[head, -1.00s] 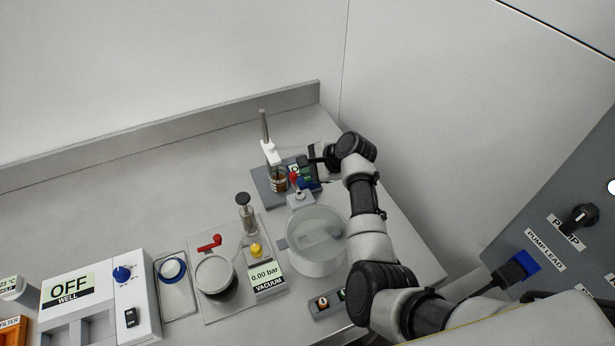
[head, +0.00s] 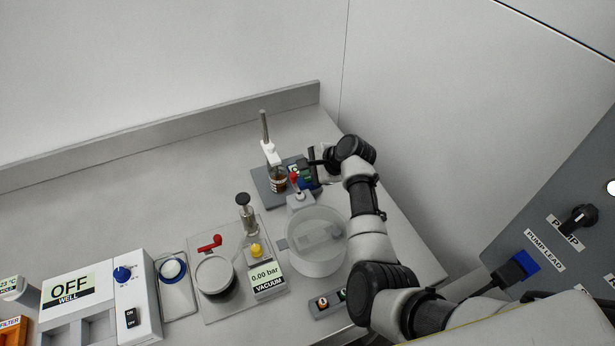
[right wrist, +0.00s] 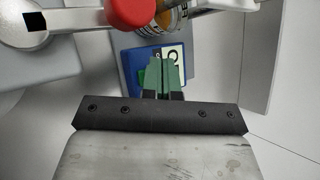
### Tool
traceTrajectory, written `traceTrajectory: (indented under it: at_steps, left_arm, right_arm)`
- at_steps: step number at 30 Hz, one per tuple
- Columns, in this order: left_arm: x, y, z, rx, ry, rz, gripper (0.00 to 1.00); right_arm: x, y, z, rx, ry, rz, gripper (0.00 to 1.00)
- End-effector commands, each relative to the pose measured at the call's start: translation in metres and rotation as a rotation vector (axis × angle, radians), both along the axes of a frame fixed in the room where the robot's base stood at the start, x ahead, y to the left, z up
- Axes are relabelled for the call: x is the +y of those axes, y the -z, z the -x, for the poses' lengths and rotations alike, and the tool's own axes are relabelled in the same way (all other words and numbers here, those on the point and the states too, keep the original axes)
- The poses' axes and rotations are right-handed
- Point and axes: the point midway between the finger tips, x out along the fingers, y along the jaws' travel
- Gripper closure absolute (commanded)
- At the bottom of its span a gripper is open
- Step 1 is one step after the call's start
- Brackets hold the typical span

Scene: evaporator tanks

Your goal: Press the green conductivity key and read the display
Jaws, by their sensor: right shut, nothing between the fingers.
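The blue conductivity meter (head: 312,186) stands at the back right of the bench, on the grey stand base. My right gripper (right wrist: 163,72) is shut and empty, with its fingertips over the meter in the right wrist view. There the blue meter body (right wrist: 128,62) and part of its pale display (right wrist: 173,54) show past the fingers. The reading is partly covered and I cannot make it out. In the head view my right gripper (head: 316,160) is beside the meter. My left gripper is not in view.
A red-topped valve (right wrist: 130,12) and a brown sample jar (right wrist: 170,18) are close to the fingers. A stand rod (head: 264,128) rises behind. A clear round vessel (head: 315,255) stands in front, beside my right forearm. The bench's back left is clear.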

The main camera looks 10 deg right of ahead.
Motion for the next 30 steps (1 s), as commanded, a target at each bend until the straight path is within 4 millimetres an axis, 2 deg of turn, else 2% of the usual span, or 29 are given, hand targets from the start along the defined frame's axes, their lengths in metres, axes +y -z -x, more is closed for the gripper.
traceTrajectory:
  at_steps: [30]
  left_arm:
    - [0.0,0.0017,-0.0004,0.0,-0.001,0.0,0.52]
  right_arm:
    - [-0.0004,0.0091,0.0,0.001,0.001,0.0,1.0]
